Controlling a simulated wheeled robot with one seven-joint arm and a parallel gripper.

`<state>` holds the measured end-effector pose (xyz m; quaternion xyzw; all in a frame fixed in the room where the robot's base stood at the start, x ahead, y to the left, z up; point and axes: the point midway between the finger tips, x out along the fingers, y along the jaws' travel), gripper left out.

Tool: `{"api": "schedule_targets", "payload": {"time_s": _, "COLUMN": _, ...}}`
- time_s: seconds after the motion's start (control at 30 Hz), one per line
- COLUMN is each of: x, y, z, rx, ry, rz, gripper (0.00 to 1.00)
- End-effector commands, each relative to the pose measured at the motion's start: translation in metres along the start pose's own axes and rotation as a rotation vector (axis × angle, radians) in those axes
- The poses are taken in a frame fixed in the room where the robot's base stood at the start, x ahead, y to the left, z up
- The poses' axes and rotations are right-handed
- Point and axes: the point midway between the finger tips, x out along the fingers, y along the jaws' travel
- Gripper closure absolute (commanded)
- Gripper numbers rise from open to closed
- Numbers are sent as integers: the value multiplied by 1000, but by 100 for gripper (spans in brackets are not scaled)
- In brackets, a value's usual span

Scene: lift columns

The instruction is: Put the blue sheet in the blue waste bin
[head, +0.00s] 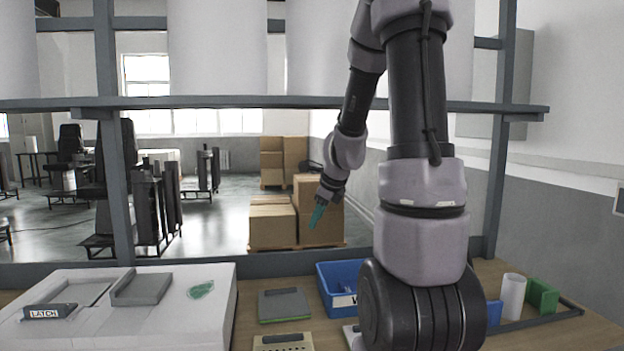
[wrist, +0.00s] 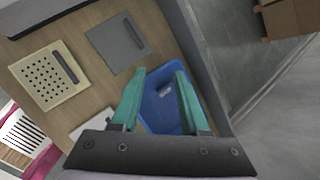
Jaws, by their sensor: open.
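The blue waste bin (head: 338,282) stands on the wooden bench with a partly hidden white label on its front. My arm hides its right side. In the wrist view the bin (wrist: 163,112) lies below and between my fingers. My gripper (head: 317,215) is high above the bench, over its back edge and above the bin. Its teal fingers (wrist: 160,74) are apart with nothing visible between them. I cannot make out a blue sheet for certain. A small dark mark shows inside the bin, too unclear to name.
A white machine with a LATCH label (head: 43,312) and a green patch (head: 201,290) stands at left. A grey plate (head: 284,304) and a perforated beige plate (wrist: 50,76) lie left of the bin. A white cylinder (head: 512,296) and green holder (head: 542,295) stand at right.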

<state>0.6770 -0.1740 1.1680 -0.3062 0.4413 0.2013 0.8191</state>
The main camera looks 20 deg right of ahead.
Motion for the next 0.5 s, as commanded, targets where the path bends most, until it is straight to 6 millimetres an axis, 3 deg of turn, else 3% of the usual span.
{"api": "schedule_targets", "payload": {"time_s": 0.03, "x": -20, "y": 8, "z": 14, "rx": -129, "ry": -27, "rz": -2, "gripper": 55}}
{"api": "schedule_targets", "payload": {"time_s": 0.2, "x": -80, "y": 43, "z": 44, "rx": -589, "ry": -91, "rz": -2, "gripper": 55}}
{"api": "schedule_targets", "payload": {"time_s": 0.33, "x": -124, "y": 73, "z": 54, "rx": -935, "ry": -124, "rz": -14, "gripper": 55}}
{"api": "schedule_targets", "payload": {"time_s": 0.5, "x": -177, "y": 111, "z": 51, "rx": -1374, "ry": -143, "rz": -44, "gripper": 55}}
